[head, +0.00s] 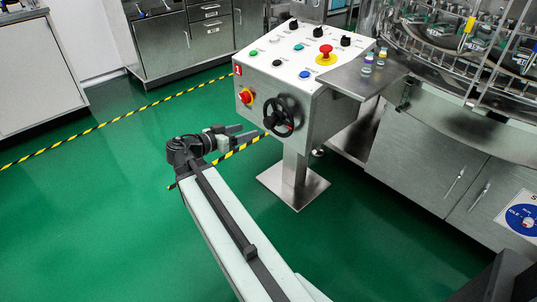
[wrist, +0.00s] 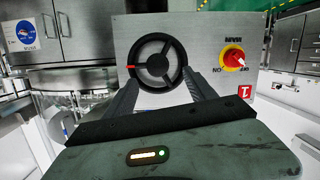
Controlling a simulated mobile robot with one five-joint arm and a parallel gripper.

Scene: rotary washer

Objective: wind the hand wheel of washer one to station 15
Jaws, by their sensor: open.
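My gripper (head: 248,132) is open and empty, in front of and left of the wheel in the head view. In the wrist view its fingers (wrist: 162,77) are spread at the wheel's two lower sides. I cannot tell whether they touch it.
A red-yellow rotary switch (head: 245,97) and a red number-one label (head: 238,70) are beside the wheel. Buttons and a red emergency stop (head: 326,50) are on top. The steel pedestal base (head: 293,186) stands below.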

